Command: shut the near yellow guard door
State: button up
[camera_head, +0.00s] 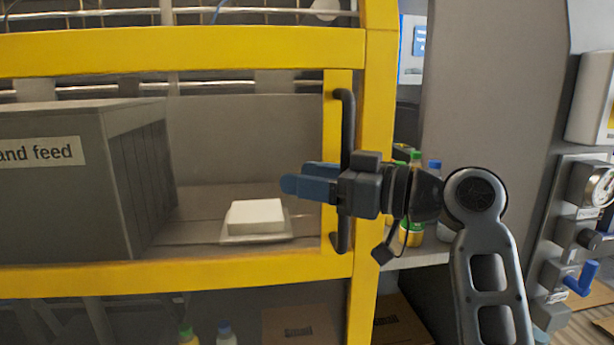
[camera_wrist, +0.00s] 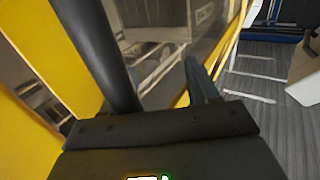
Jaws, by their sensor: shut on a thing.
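The near yellow guard door (camera_head: 180,52) fills the left and middle of the head view, with clear panels in its yellow frame. Its right upright lies next to a yellow post (camera_head: 378,60); I cannot tell whether a small gap stands between them. A black upright bar handle (camera_head: 344,110) is fixed at the door's right side. My gripper (camera_head: 308,182), with blue fingers, is shut on this handle around its middle. In the wrist view the handle (camera_wrist: 98,45) rises at the left, and one finger (camera_wrist: 200,82) shows to its right. The other finger is hidden there.
Behind the door are a grey box labelled "and feed" (camera_head: 45,190) and a white block (camera_head: 255,216). Bottles (camera_head: 412,236) stand on a shelf behind my wrist. A grey panel with a gauge (camera_head: 603,187) and a blue lever (camera_head: 580,277) is at the right.

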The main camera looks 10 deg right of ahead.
jog(key=shift+s+a, duration=0.1)
jog(key=shift+s, duration=0.05)
jog(key=v, duration=0.9)
dwell(0.8)
jog(key=shift+c, duration=0.2)
